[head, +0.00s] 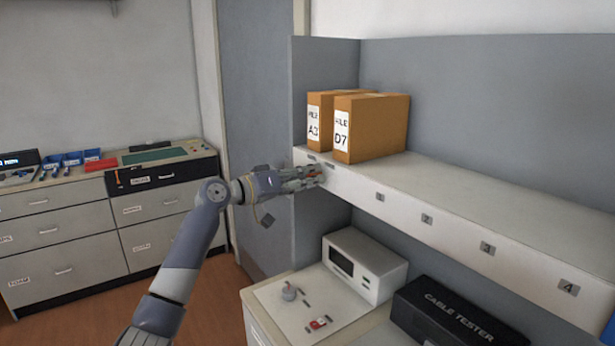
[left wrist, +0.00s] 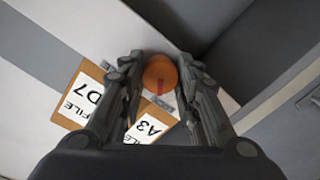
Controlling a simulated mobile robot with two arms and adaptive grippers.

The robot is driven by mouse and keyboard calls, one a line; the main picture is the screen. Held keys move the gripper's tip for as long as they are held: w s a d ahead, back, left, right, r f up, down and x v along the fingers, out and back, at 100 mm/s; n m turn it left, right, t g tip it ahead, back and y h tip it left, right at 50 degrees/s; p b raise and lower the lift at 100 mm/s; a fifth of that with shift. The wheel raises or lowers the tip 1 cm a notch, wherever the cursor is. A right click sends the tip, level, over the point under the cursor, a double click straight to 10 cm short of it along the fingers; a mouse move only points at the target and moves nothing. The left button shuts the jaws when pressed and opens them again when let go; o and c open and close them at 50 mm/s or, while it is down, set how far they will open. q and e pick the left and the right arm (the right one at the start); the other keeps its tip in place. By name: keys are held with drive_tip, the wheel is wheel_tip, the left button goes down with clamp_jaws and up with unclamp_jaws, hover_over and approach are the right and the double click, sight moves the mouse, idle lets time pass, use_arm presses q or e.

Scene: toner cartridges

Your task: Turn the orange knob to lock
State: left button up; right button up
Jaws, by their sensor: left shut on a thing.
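The orange knob (left wrist: 160,72) shows in the left wrist view as a round disc with a red mark on its lower part. In the head view only a bit of orange (head: 317,174) shows between the fingers, at the left end of the shelf's white front edge. My left gripper (head: 312,176) reaches that edge from the left. In the left wrist view my left gripper (left wrist: 160,78) has one finger on each side of the knob and is shut on it. The finger contact points are partly hidden. My right gripper is not in view.
Two orange file boxes, D7 (head: 385,125) and A3 (head: 320,105), stand on the shelf (head: 470,190) just above the gripper. Below are a white device (head: 365,265) and a black cable tester box (head: 445,312). Drawer cabinets (head: 65,240) stand at the left.

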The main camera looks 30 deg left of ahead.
use_arm(q)
drive_tip(key=shift+a+r+n, duration=0.1)
drive_tip(key=shift+r+n, duration=0.05)
drive_tip(key=shift+n, duration=0.65)
drive_tip(key=o, duration=1.1)
drive_tip(key=v, duration=1.2)
drive_tip(key=shift+a, duration=0.1)
